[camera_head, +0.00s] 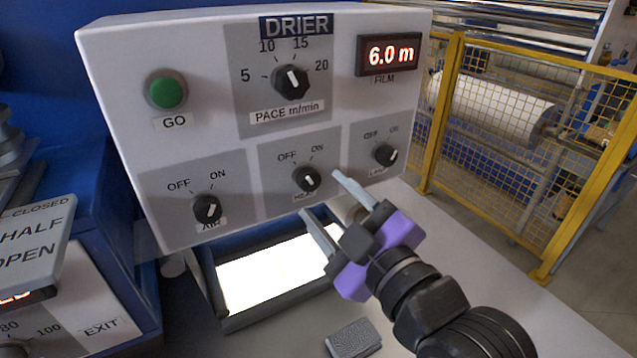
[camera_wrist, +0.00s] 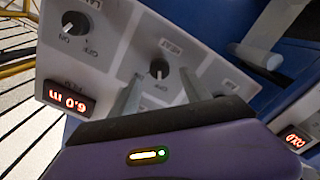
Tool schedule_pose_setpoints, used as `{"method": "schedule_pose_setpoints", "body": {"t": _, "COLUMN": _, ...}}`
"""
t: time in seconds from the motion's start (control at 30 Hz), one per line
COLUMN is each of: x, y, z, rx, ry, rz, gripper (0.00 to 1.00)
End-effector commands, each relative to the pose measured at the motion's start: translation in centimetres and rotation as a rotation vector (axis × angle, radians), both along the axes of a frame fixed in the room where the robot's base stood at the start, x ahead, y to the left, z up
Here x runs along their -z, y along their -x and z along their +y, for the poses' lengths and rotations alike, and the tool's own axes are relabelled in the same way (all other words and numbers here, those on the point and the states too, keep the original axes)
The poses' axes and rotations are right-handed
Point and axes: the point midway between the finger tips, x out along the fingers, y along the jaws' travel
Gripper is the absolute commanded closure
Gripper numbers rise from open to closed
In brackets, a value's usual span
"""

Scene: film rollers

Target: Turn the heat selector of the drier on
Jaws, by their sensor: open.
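The drier panel (camera_head: 215,130) is a white slanted box with AIR, HEAT and LAMP selectors in its lower row. The HEAT selector (camera_head: 307,178) is a round black knob with a white mark, below OFF and ON labels. I cannot tell for sure which label its mark points at. My gripper (camera_head: 322,195), with a purple body and grey fingers, is open and empty just in front of the panel, by the lower right of the HEAT knob. In the wrist view the HEAT knob (camera_wrist: 159,68) shows between and beyond the fingertips, apparently apart from them.
The AIR knob (camera_head: 207,209) is left of HEAT; the LAMP knob (camera_head: 386,155) is right. The PACE dial (camera_head: 290,82), green GO button (camera_head: 167,91) and 6.0 m display (camera_head: 388,54) are above. A bright lit tray (camera_head: 215,300) lies below the panel. A yellow fence (camera_head: 440,120) stands right.

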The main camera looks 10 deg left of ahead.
Motion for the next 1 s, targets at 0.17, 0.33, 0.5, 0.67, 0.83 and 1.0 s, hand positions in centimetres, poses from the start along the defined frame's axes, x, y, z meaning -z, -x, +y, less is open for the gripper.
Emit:
{"method": "schedule_pose_setpoints", "body": {"t": 0.17, "x": -0.2, "y": -2.1, "z": 1.5, "rx": -0.001, "ry": 0.000, "rz": 0.001, "gripper": 0.45}}
{"method": "schedule_pose_setpoints", "body": {"t": 0.33, "x": -0.1, "y": -3.2, "z": 2.1, "rx": 0.001, "ry": -0.001, "rz": 0.001, "gripper": 0.45}}
{"method": "schedule_pose_setpoints", "body": {"t": 0.5, "x": 0.0, "y": -3.4, "z": 2.3, "rx": 0.001, "ry": -0.002, "rz": 0.000, "gripper": 0.45}}
{"method": "schedule_pose_setpoints", "body": {"t": 0.67, "x": 0.0, "y": -3.4, "z": 2.2, "rx": 0.001, "ry": -0.002, "rz": 0.000, "gripper": 0.50}}
{"method": "schedule_pose_setpoints", "body": {"t": 0.83, "x": 0.0, "y": -3.4, "z": 2.2, "rx": 0.001, "ry": -0.002, "rz": 0.000, "gripper": 0.84}}
{"method": "schedule_pose_setpoints", "body": {"t": 1.0, "x": 0.0, "y": -3.3, "z": 2.2, "rx": 0.001, "ry": -0.002, "rz": 0.001, "gripper": 1.00}}
